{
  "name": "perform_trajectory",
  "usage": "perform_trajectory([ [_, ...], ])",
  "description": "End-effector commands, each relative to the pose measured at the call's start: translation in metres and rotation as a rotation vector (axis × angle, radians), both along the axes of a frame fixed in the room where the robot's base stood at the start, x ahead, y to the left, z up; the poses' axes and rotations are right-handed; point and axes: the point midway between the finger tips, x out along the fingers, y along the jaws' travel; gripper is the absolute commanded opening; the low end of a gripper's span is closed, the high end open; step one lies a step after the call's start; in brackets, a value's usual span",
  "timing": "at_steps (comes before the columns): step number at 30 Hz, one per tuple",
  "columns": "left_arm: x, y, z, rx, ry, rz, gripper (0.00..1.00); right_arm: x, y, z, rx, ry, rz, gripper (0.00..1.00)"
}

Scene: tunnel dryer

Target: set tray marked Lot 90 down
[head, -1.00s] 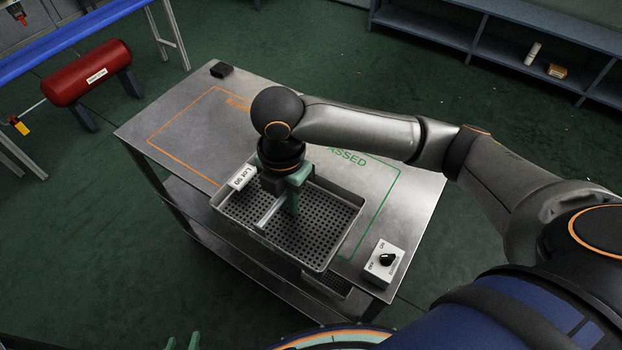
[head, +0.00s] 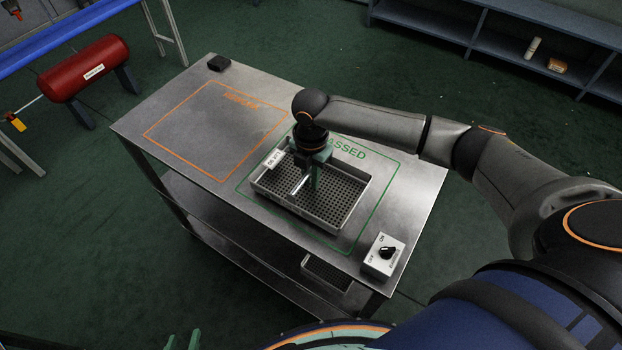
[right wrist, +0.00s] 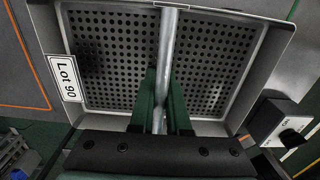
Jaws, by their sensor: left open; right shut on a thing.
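The perforated metal tray (head: 290,211) has a white tag (head: 274,159) on its left end, which reads Lot 90 in the right wrist view (right wrist: 66,78). My right gripper (head: 316,182) is shut on the tray's central bar handle (right wrist: 167,60). The tray is level and inside the green PASSED outline (head: 372,245) on the metal table. It is at or very near the tabletop; I cannot tell whether it touches. Part of the word PASSED is hidden by my gripper. My left gripper (head: 182,341) is open and empty at the bottom edge of the head view.
An orange-outlined area (head: 215,130) on the table's left is empty. A switch box (head: 383,256) stands at the table's near right corner, a small black block (head: 219,63) at the far left corner. Another perforated tray (head: 328,272) is on the lower shelf.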

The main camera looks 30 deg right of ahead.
Motion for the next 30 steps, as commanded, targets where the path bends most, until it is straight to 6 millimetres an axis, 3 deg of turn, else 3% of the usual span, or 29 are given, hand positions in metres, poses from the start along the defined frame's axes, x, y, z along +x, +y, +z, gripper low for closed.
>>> perform_trajectory([
  [3, 0.0004, 0.0001, -0.0011, 0.0, -0.001, 0.0, 0.5, 0.001, -0.0001, -0.0092, 0.001, -0.004, -0.001, 0.0],
  [12, 0.0008, 0.0001, -0.0008, 0.0, -0.002, 0.0, 0.5, 0.0009, 0.0, -0.011, 0.001, -0.004, -0.001, 0.0],
  [13, 0.0008, 0.0001, -0.0008, 0.0, -0.002, -0.001, 0.5, 0.0002, -0.0002, -0.0119, 0.0, -0.001, -0.001, 0.17],
  [20, 0.0011, 0.0001, -0.0006, 0.0, -0.002, -0.001, 0.5, 0.0002, -0.0002, -0.0116, 0.0, -0.002, -0.001, 0.42],
  [30, 0.0014, 0.0001, 0.0001, 0.0, -0.003, -0.001, 0.5, 0.0008, -0.0001, -0.0067, 0.0, -0.004, -0.001, 0.44],
])
